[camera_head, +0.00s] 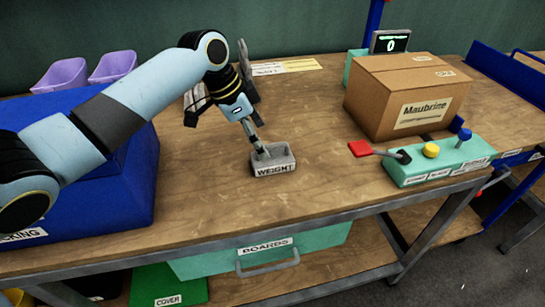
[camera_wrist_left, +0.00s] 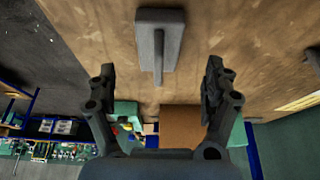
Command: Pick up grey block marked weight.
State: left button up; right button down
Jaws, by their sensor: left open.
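The grey weight block (camera_head: 277,165) stands on the wooden table, with WEIGHT on its front. A grey post (camera_head: 259,144) rises from it. In the left wrist view the block (camera_wrist_left: 160,19) is at the top, its post (camera_wrist_left: 158,52) pointing down the picture. My left gripper (camera_wrist_left: 159,68) is open. Its two dark fingers stand on either side of the post in that view; I see no contact and cannot tell the depth between them. My right gripper is not in view.
A Maubrine carton (camera_head: 400,95) stands at the right, behind a green control panel (camera_head: 440,158) with a red-ended lever (camera_head: 361,148). A blue box (camera_head: 75,205) is at the left under my arm. The table between block and carton is clear.

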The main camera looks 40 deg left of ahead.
aim_at(268, 148)
pick_arm(q)
jog(key=shift+w+d+f, duration=0.15)
jog(key=shift+f, duration=0.4)
jog(key=shift+w+f, duration=0.1)
jog(key=shift+f, duration=0.15)
jog(key=x, duration=0.4)
jog(key=shift+w+d+f, duration=0.15)
jog(key=shift+d+f, duration=0.05)
jog(key=shift+d, duration=0.2)
jog(key=shift+f, duration=0.2)
jog(key=c, duration=1.7)
jog(key=shift+w+r, duration=0.15)
jog(key=shift+r, duration=0.05)
grip_shut()
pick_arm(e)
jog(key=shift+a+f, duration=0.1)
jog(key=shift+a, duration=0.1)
